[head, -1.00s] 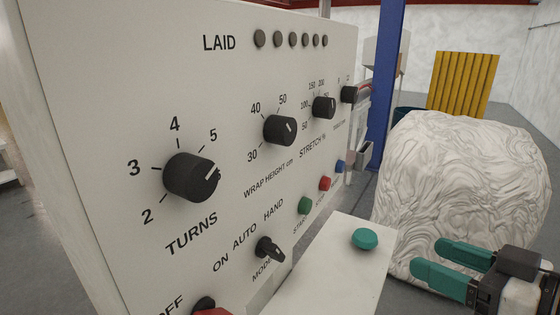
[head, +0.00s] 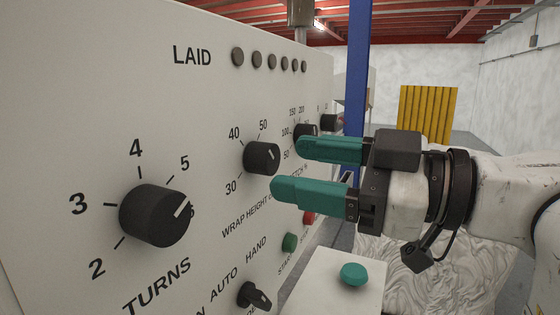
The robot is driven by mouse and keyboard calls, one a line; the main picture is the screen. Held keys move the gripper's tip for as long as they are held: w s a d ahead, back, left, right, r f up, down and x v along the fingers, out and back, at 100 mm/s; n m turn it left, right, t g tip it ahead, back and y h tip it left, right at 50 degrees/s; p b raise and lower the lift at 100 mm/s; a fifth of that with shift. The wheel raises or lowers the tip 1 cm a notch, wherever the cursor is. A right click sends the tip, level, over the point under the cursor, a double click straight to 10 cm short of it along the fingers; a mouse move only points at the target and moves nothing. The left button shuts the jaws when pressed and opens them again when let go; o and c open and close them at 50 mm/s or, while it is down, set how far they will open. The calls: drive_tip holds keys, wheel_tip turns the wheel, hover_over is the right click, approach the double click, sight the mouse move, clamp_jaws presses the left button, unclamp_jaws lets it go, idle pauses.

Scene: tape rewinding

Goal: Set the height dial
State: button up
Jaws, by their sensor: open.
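The wrap height dial (head: 262,158) is a round black knob on the white panel, with marks 30, 40 and 50 around its left and top. Its white pointer line is toward the upper right, clockwise of the 50 mark. My gripper (head: 288,168) is open and empty, with teal fingers pointing left. It shows just right of the dial, one finger above the other. The dial does not appear between the fingers; whether a fingertip touches it, I cannot tell. The fingers hide part of the panel right of the dial.
The turns dial (head: 156,215) is at the lower left, its pointer near an upper-right mark past 5. The stretch dial (head: 306,131) is partly behind my upper finger. A mode switch (head: 254,295), green start button (head: 289,242) and a teal button (head: 354,273) on a ledge lie below.

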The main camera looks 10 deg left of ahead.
sight(275, 164)
drive_tip(key=shift+x, duration=1.7)
drive_tip(key=shift+c, duration=0.3)
drive_tip(key=c, duration=1)
